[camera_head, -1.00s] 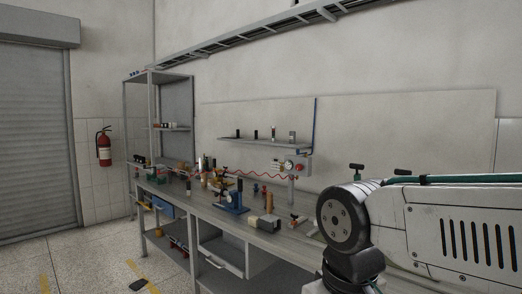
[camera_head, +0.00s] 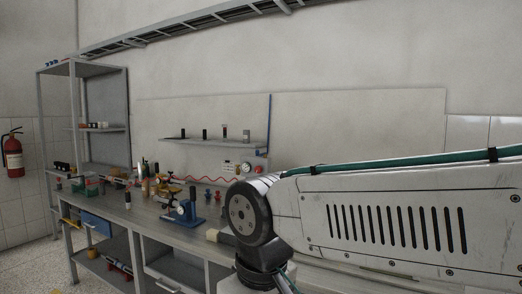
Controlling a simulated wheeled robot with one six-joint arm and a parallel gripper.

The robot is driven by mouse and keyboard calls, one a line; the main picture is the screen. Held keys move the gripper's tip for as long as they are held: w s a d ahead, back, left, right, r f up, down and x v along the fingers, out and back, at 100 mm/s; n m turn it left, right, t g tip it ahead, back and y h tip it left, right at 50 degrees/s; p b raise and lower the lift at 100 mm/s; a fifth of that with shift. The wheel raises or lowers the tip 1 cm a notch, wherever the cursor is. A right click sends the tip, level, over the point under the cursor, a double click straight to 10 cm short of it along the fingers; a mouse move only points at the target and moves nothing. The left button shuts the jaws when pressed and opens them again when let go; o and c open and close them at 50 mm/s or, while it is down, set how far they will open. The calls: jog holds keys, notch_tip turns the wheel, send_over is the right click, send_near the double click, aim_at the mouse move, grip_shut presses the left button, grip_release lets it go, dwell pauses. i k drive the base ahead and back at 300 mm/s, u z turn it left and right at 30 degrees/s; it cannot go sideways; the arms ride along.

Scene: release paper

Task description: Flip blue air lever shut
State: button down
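A small white unit with a round gauge and a red knob (camera_head: 244,168) is on the wall panel above the workbench. A red coiled hose (camera_head: 205,180) runs left from it. I cannot make out a blue air lever at this size. My arm's joint and white link fill the lower right and hide part of the bench to the right of the unit. My gripper is out of view.
The workbench (camera_head: 165,233) holds a blue press-like tool (camera_head: 184,210) and several small items. A small wall shelf (camera_head: 215,141) hangs above. A metal rack (camera_head: 103,110) stands at the left, with a fire extinguisher (camera_head: 13,153) beyond it.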

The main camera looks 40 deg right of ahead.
aim_at(257, 152)
jog(key=z, duration=0.55)
jog(key=i, duration=0.85)
jog(key=z, duration=0.65)
